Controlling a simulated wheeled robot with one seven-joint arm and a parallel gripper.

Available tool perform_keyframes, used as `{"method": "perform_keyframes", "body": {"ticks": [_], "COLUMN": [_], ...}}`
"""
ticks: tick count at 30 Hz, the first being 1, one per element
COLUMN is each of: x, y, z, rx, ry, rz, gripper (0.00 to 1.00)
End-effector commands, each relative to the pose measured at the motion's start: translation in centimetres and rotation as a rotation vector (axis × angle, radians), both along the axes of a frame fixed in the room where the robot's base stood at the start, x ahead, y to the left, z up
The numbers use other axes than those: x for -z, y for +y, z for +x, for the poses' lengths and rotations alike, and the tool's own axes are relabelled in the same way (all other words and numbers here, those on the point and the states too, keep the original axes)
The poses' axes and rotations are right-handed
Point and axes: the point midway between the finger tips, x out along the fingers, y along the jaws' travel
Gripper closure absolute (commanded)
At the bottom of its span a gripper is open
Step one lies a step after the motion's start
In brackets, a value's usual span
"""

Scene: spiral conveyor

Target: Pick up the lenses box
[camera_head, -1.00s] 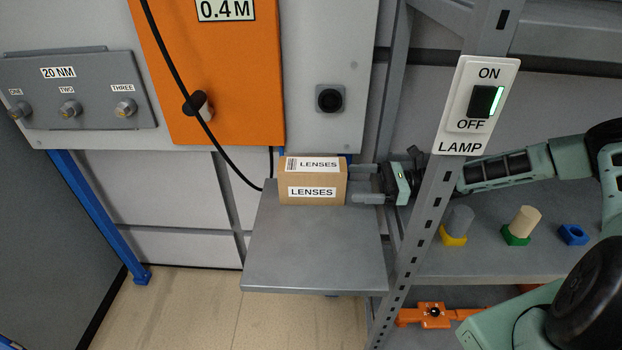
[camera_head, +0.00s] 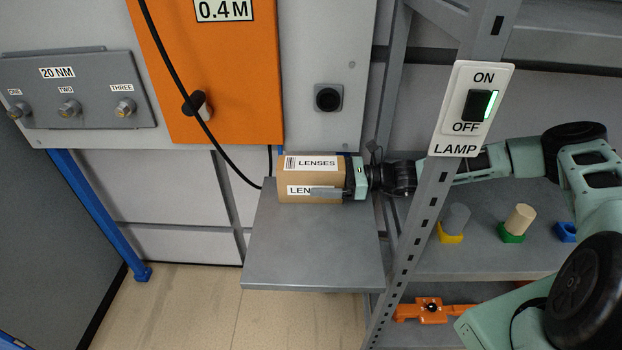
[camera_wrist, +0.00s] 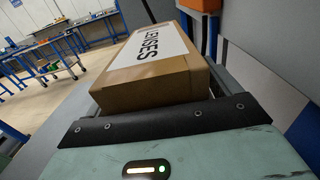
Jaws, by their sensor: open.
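The lenses box (camera_head: 312,178) is a brown carton with white LENSES labels. It sits upright at the back of a grey metal shelf plate (camera_head: 312,250). My gripper (camera_head: 326,191) reaches it from the right, its near finger in front of the box's front face and partly over the front label. The far finger is hidden behind the box. The jaws are open around the box, with the palm close to its right end. In the wrist view the box (camera_wrist: 150,80) lies straight ahead of the gripper's dark front edge.
A grey upright post with a LAMP switch (camera_head: 473,108) stands in front of my arm. An orange panel (camera_head: 215,80) and black cable hang behind the plate. A shelf at right holds coloured pegs (camera_head: 518,222). The plate's front is clear.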

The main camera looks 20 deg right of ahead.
Motion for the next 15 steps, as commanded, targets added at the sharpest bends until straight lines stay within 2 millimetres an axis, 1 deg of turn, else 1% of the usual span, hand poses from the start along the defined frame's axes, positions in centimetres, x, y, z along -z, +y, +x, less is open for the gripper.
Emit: {"method": "perform_keyframes", "body": {"ticks": [1,7,8,15], "x": [0.0,0.0,0.0,-0.21], "y": [-0.02,-0.04,-0.05,-0.04], "z": [0.0,-0.01,-0.01,0.0], "rx": [0.0,0.0,0.0,-0.001], "ry": [0.0,-0.001,-0.001,-0.001], "rz": [0.0,0.0,0.0,0.001], "gripper": [0.11,0.67,0.68,0.68]}}
